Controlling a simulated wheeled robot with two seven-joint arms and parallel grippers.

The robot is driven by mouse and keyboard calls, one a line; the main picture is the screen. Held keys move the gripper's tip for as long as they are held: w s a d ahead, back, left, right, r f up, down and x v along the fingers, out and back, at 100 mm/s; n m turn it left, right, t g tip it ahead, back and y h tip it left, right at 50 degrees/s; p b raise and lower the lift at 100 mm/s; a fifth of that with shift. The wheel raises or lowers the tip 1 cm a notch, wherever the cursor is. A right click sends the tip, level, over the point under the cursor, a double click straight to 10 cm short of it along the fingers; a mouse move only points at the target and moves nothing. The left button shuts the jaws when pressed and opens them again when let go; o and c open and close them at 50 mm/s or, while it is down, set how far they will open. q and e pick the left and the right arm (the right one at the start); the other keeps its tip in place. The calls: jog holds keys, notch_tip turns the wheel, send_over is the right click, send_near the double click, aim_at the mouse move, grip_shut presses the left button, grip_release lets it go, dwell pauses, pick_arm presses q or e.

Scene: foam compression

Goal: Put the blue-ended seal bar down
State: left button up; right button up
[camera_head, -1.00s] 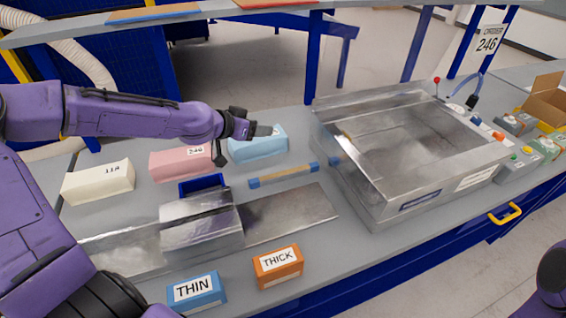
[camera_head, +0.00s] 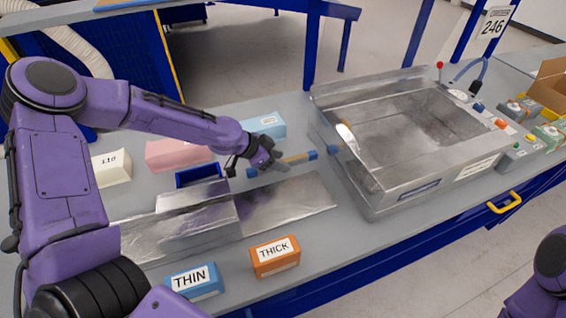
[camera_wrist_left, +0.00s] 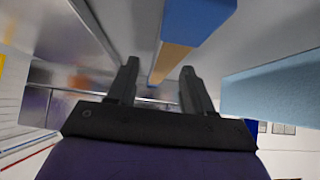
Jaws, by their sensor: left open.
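The seal bar (camera_head: 296,159), tan with blue ends, lies on the grey table between the foil sheet and the light-blue block. My left gripper (camera_head: 272,163) is at the bar's left part and partly covers it. In the left wrist view, the open fingers (camera_wrist_left: 159,68) point towards the bar (camera_wrist_left: 172,60). Its tan middle shows between the fingertips, and one blue end is large at the top. I cannot tell whether the fingers touch the bar. My right gripper is out of view.
A large metal tray-like machine (camera_head: 400,205) stands right of the bar. Pink (camera_head: 175,153) and light-blue (camera_head: 265,124) blocks lie behind. The foil sheet (camera_head: 290,205), THIN block (camera_head: 194,281) and THICK block (camera_head: 275,257) lie in front.

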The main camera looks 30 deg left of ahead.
pick_arm(q)
jog(key=shift+w+d+f, duration=0.15)
grip_shut()
